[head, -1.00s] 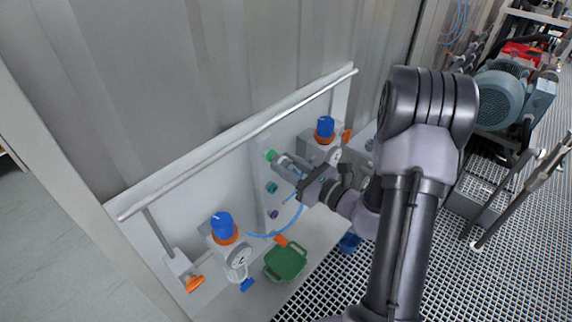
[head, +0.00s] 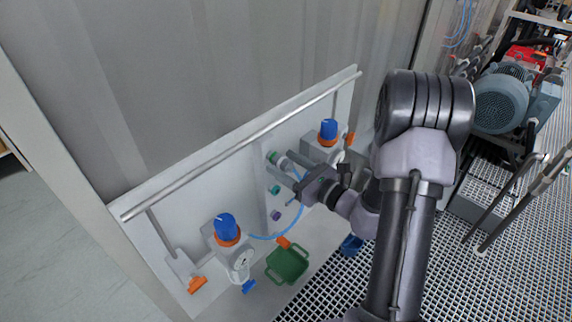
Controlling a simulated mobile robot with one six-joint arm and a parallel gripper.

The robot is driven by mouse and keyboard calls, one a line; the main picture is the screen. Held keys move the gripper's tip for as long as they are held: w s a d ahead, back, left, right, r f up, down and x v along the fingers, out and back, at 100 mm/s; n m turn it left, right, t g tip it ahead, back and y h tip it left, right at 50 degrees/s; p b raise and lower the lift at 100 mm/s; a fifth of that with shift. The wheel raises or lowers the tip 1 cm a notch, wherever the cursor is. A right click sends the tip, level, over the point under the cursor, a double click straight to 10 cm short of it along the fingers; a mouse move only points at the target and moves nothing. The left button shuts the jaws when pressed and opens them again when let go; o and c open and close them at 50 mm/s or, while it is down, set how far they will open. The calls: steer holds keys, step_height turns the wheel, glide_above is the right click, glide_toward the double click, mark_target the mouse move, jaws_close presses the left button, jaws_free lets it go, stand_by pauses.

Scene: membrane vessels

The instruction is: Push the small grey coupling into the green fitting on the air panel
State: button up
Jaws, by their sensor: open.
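The green fitting (head: 271,155) is the top one in a column of coloured fittings on the air panel (head: 180,190). The small grey coupling (head: 281,161) sits right at the green fitting, in line with it. At this size I cannot tell how deep it is seated. A thin blue hose (head: 302,208) loops up from below towards the coupling. My wrist hides part of the panel's right side.
Teal (head: 274,190) and purple (head: 276,215) fittings lie below. Blue-knobbed regulators stand left (head: 226,228) and right (head: 328,130). A rail (head: 235,145) crosses above. A motor (head: 503,100) stands at far right.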

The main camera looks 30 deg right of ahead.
steer(key=shift+s, duration=0.1)
steer(key=b+v, duration=0.2)
steer(key=v, duration=1.5)
steer(key=shift+s+d, duration=0.1)
steer(key=s+a+f+n+g+y+b, duration=0.1)
steer(key=a+f+n+g+y+b, duration=0.3)
steer(key=a+n+g, duration=0.4)
steer(key=s+a+f+n+g+y+b, duration=0.1)
steer(key=s+a+f+n+g+b, duration=0.15)
steer(key=a+n+b, duration=0.6)
steer(key=s+a+f+n+h+b, duration=0.5)
steer(key=n+h+b, duration=0.3)
steer(key=n, duration=0.3)
steer(key=shift+a+f+g+h+b, duration=0.4)
steer(key=shift+a+f+h, duration=0.2)
steer(key=shift+a, duration=0.3)
